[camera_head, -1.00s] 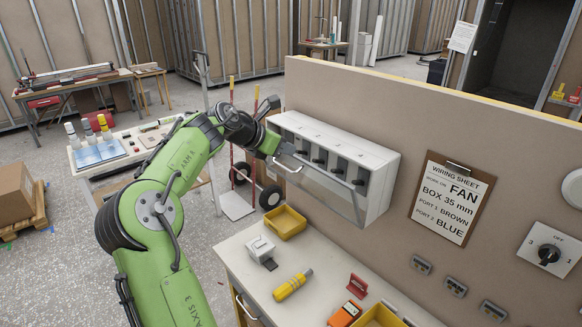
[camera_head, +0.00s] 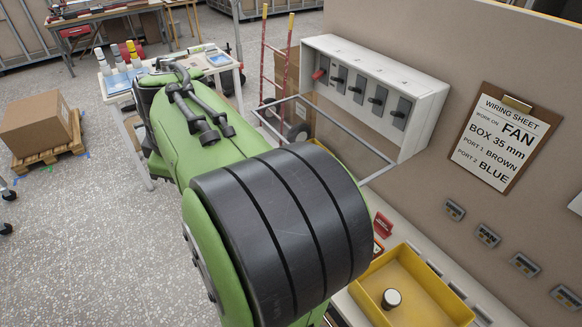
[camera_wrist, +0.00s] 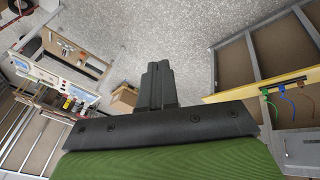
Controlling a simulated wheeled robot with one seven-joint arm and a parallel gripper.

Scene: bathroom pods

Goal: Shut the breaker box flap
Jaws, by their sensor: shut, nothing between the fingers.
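The white breaker box (camera_head: 425,95) is on the brown panel in the head view. Its row of switches is exposed, with a red one at the left end and black ones beside it. The clear flap (camera_head: 345,136), in a thin grey frame, stands open and juts out from the box's lower edge. My gripper (camera_wrist: 160,85) shows in the wrist view with its dark fingers together and nothing between them. In the head view my arm's large black and green joint hides it, so its distance from the flap cannot be told.
A yellow tray (camera_head: 420,285) with a round black-and-white knob sits on the bench below the panel. A wiring sheet (camera_head: 500,135) hangs right of the box. A red hand truck (camera_head: 268,65) stands behind the flap. In the wrist view cables (camera_wrist: 285,92) hang at right.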

